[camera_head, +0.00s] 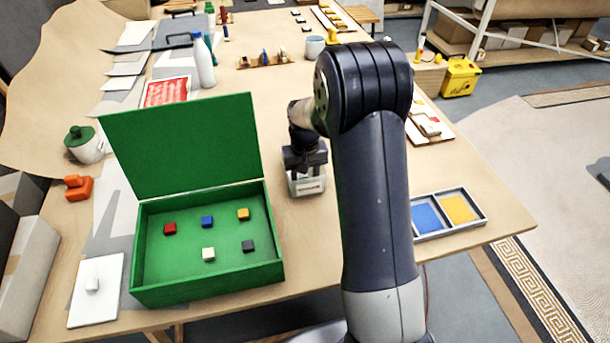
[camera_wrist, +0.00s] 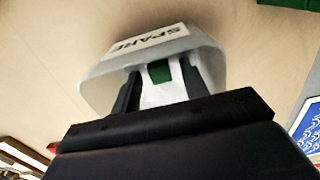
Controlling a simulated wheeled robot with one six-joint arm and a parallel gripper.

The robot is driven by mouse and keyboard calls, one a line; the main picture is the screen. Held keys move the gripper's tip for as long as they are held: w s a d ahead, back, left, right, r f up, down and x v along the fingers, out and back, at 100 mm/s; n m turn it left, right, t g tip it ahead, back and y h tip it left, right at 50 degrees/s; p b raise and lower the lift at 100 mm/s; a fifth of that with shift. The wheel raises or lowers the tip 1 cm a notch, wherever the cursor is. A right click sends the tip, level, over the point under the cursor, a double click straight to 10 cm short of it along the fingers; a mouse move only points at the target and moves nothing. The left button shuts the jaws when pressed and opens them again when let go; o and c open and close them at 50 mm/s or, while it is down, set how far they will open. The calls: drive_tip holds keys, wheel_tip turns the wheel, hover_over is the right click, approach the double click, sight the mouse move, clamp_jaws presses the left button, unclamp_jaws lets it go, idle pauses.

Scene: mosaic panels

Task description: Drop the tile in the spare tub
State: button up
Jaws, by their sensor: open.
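The spare tub (camera_head: 310,187) is a small whitish container on the table, right of the green box. In the wrist view the tub (camera_wrist: 148,42) shows its SPARE label upside down. My gripper (camera_head: 305,164) points down over the tub's opening. In the wrist view my gripper (camera_wrist: 161,86) is open, with its two dark fingers reaching into the tub. A small green tile (camera_wrist: 160,72) shows between the fingertips, inside the tub. Whether the tile touches a finger or rests on the tub's floor is hard to tell. The tile is hidden in the head view.
An open green box (camera_head: 160,285) with several coloured tiles stands left of the tub, its lid (camera_head: 183,145) raised. A two-part tray (camera_head: 482,222) with blue and yellow panels lies at the right edge. A white bottle (camera_head: 203,62) stands farther back. Bare table surrounds the tub.

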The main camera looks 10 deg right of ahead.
drive_tip(key=shift+r, duration=0.1)
wheel_tip(320, 180, up, 12)
drive_tip(key=shift+b, duration=0.4)
